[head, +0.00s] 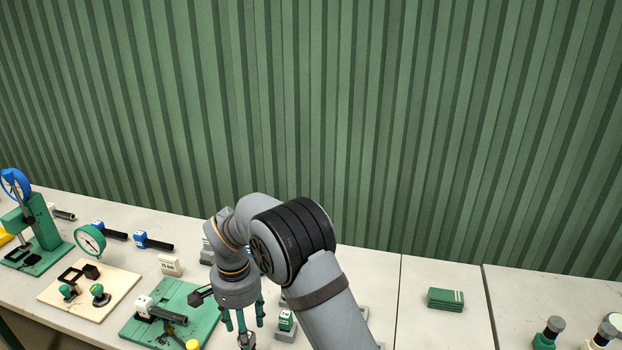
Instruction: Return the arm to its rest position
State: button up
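My grey arm reaches in from the bottom right, bends at a dark ribbed joint and ends in my gripper (244,326), which points down above the workbench (445,272). Its slim green fingers stand apart at the top. A small grey metallic piece shows at the lower end of the middle finger. I cannot tell whether it is held or lies behind. The fingertips are small and partly merge with the things below, so their closure is unclear.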

jog(key=shift+r, duration=1.45)
